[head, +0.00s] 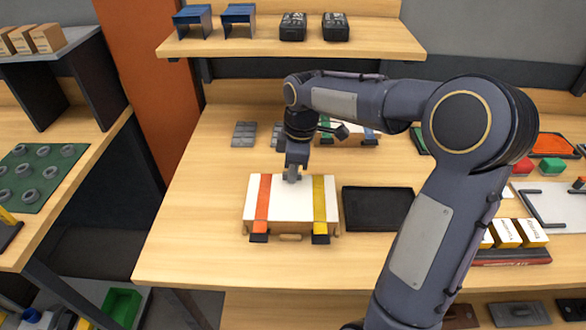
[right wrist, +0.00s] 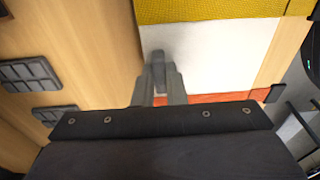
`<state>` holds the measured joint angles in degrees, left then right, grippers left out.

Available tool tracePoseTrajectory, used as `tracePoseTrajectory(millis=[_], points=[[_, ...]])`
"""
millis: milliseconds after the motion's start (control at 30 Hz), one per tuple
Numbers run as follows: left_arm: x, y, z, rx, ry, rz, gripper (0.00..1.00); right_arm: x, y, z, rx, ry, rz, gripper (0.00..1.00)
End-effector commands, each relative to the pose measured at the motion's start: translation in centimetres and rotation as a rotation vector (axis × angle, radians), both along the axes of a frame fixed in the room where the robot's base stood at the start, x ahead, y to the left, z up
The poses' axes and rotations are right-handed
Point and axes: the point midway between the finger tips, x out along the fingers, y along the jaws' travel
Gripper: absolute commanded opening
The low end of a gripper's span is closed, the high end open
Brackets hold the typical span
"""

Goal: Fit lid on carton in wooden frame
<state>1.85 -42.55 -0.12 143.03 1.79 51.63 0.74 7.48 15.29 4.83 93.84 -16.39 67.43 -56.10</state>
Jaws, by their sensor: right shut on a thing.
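The white lid (head: 291,200) lies flat over a wooden frame (head: 290,237) near the middle of the table. An orange strap (head: 263,200) and a yellow strap (head: 320,200) run across it, with dark ends at the front. The carton beneath is hidden. My right gripper (head: 292,176) points down at the lid's far edge, between the straps, and is shut on the lid. In the right wrist view the fingers (right wrist: 160,85) meet over the white lid surface (right wrist: 205,55). Whether the lid is fully seated cannot be told. My left gripper is not in view.
A black flat tray (head: 378,209) lies just right of the frame. A second strapped box (head: 347,134) stands behind, partly hidden by my right arm. Dark grey pads (head: 244,134) lie at the back left. A shelf (head: 290,45) overhangs the rear. The table's front left is clear.

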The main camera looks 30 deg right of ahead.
Motion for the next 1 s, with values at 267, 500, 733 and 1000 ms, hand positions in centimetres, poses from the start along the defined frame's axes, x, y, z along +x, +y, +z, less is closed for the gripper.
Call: tracePoseTrajectory(millis=[267,500,733,1000], points=[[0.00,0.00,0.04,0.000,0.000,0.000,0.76,0.00,0.00,-0.24,0.000,0.000,0.000,0.00],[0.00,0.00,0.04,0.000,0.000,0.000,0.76,0.00,0.01,-0.23,0.000,0.000,0.000,0.14],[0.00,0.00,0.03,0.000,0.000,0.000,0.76,0.01,0.00,-0.22,0.000,0.000,0.000,0.36],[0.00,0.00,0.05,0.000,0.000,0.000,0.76,0.02,-0.04,0.15,-0.001,-0.001,0.000,0.36]])
